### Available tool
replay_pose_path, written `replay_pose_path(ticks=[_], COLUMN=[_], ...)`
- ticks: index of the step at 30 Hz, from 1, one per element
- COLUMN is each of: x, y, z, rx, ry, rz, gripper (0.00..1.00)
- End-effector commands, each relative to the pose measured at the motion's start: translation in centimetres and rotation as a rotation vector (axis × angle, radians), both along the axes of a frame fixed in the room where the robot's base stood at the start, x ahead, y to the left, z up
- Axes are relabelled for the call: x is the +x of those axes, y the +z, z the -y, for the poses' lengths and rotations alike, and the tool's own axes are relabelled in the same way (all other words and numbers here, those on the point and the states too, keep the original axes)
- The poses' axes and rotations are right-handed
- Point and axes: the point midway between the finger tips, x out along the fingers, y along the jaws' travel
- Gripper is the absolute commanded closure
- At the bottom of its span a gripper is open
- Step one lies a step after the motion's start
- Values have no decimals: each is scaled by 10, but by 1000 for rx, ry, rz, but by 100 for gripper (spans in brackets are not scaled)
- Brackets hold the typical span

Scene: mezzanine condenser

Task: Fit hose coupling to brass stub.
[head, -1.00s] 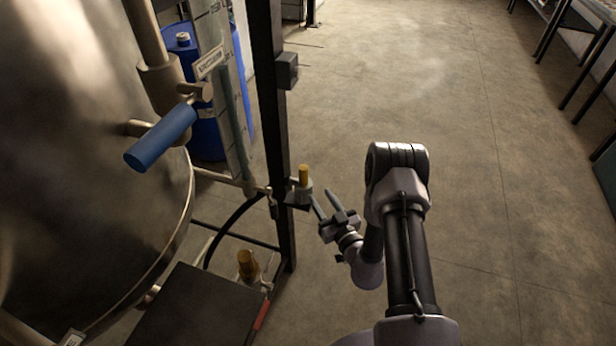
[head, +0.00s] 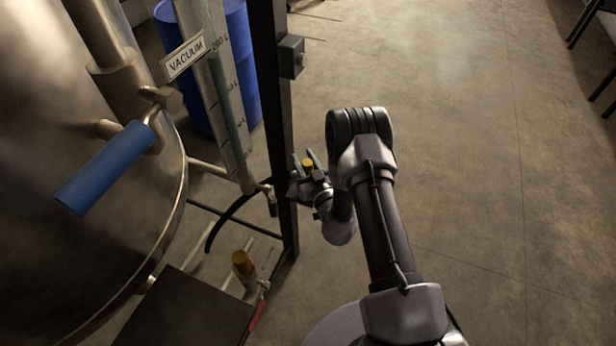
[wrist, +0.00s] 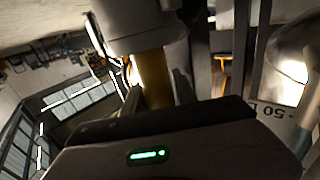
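A brass cylinder (head: 308,163), which looks like the hose coupling, stands upright at a grey holder beside the dark post. My gripper (head: 306,161) is around it, one finger on each side; the fingers look open. In the wrist view the brass cylinder (wrist: 153,75) shows between the fingers, below a grey round body (wrist: 135,25). Whether the fingers touch it is not clear. A second brass piece (head: 243,263), likely the brass stub, stands upright lower left beside a red handle (head: 257,314). My gripper hides most of the holder.
The dark post (head: 275,120) with a grey box (head: 291,56) stands close left of my gripper. The steel tank (head: 60,200) with a blue-handled lever (head: 105,168) and a dark flat plate (head: 185,308) fill the left.

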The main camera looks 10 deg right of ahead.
Motion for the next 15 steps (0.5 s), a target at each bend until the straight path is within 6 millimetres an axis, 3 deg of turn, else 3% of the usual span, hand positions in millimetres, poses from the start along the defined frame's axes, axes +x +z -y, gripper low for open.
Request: replay_pose_path(ticks=[1,4,5,15], x=[0,0,0,0], y=[0,0,0,0], z=[0,0,0,0], rx=[0,0,0,0], ry=[0,0,0,1], rz=[0,0,0,-1], gripper=[79,98,100,100])
